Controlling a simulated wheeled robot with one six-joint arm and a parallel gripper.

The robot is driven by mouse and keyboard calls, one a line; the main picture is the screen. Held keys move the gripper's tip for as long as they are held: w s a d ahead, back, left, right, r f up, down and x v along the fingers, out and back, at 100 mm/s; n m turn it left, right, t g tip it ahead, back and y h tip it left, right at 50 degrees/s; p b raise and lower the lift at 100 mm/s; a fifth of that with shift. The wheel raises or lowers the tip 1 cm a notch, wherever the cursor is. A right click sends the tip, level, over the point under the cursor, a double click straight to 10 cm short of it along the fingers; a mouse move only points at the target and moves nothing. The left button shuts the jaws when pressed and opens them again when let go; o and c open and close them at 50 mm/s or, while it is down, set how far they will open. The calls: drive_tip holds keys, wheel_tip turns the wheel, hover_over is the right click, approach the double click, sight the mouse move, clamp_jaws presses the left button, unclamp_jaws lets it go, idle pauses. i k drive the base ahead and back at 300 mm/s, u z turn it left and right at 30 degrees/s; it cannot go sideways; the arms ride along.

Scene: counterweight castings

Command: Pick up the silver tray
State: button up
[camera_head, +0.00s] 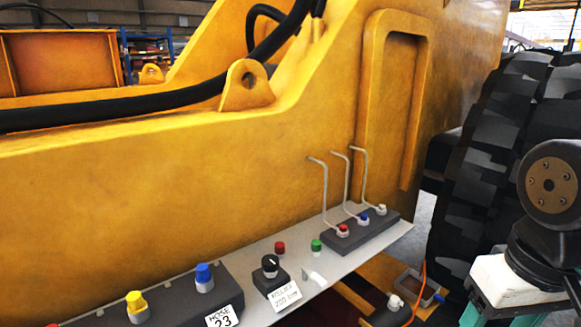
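A small grey metallic thing with a raised rim (408,273) shows low on the right, below the end of the control shelf. It may be the silver tray, but it is small and partly covered, so I cannot tell for sure. A blue-tipped thing (439,298) is at its right edge. A dark cylinder with a white end (391,312) is just below it, with an orange cable beside it. No gripper fingers show. A dark arm joint, probably mine, is at the right edge.
A grey metal shelf (376,244) runs along the yellow machine body (200,180), carrying knobs, buttons and three bent levers (347,180). A large black tyre (475,190) stands at right. A white and teal thing (505,285) is at lower right. Black hoses cross the upper left.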

sight(409, 284)
drive_tip(key=u, duration=0.05)
drive_tip(key=k, duration=1.15)
drive_tip(key=z, duration=1.25)
drive_tip(key=i, duration=1.25)
drive_tip(key=u, duration=0.55)
drive_tip(key=i, duration=0.6)
drive_tip(key=u, duration=0.65)
